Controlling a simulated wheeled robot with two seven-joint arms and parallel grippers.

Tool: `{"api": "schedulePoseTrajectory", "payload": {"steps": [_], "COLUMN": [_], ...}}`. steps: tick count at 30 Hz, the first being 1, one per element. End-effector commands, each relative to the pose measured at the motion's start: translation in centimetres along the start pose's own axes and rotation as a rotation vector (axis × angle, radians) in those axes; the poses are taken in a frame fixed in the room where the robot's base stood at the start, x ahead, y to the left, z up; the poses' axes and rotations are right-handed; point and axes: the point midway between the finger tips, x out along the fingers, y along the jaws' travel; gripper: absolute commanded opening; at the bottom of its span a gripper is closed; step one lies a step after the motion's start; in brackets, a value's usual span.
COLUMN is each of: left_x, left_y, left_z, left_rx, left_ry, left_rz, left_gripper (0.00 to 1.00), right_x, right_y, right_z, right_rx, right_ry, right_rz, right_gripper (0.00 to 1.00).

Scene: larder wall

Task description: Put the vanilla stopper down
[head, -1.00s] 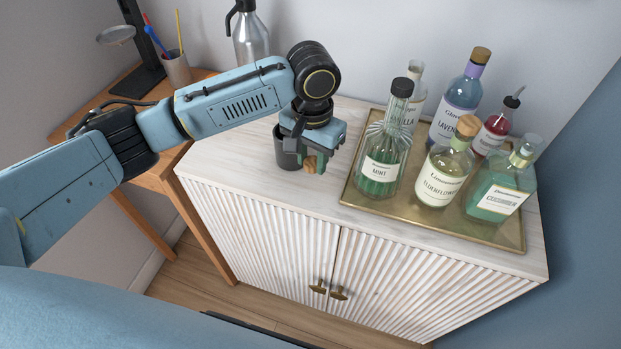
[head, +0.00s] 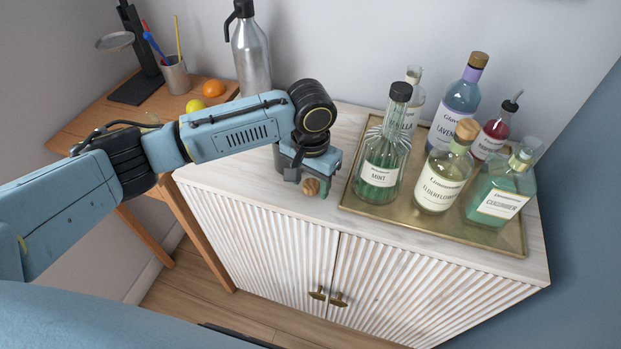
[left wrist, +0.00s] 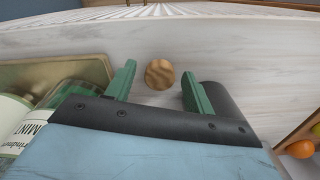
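The vanilla stopper (head: 311,187) is a small round wooden piece at the front of the white cabinet top (head: 240,172). It also shows in the left wrist view (left wrist: 160,74), end-on, with a gap to each finger. It appears to rest on the cabinet top. My left gripper (head: 312,185) is open around it, its green fingers (left wrist: 158,90) on either side without touching. The vanilla bottle (head: 414,90) stands at the back of the brass tray, partly hidden by the mint bottle, its neck open. My right gripper is not in view.
The brass tray (head: 398,219) to the right holds several bottles, with mint (head: 380,172) nearest my gripper. A wooden desk with fruit (head: 214,88) and a metal bottle (head: 250,60) lies beyond on the left.

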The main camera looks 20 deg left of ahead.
Motion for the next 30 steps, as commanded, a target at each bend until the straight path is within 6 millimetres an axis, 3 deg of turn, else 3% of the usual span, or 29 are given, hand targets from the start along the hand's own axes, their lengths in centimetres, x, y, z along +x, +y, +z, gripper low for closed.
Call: {"api": "schedulePoseTrajectory", "payload": {"steps": [8,11,24,30], "left_x": [-0.2,-1.1,-10.0,-12.1], "left_y": [0.0,0.0,0.0,0.0], "left_z": [0.0,-0.1,-0.1,-0.1], "left_rx": [0.0,0.0,-0.001,0.0], "left_ry": [0.001,0.001,0.003,0.001], "left_rz": [0.0,0.0,0.001,0.001], "left_gripper": [0.53,0.53,0.53,0.53], "right_x": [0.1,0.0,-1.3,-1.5], "right_y": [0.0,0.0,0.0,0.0], "right_z": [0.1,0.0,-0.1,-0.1], "right_rx": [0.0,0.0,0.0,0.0], "right_ry": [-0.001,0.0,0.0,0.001], "right_rz": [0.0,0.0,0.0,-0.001], "right_gripper": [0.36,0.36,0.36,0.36]}}
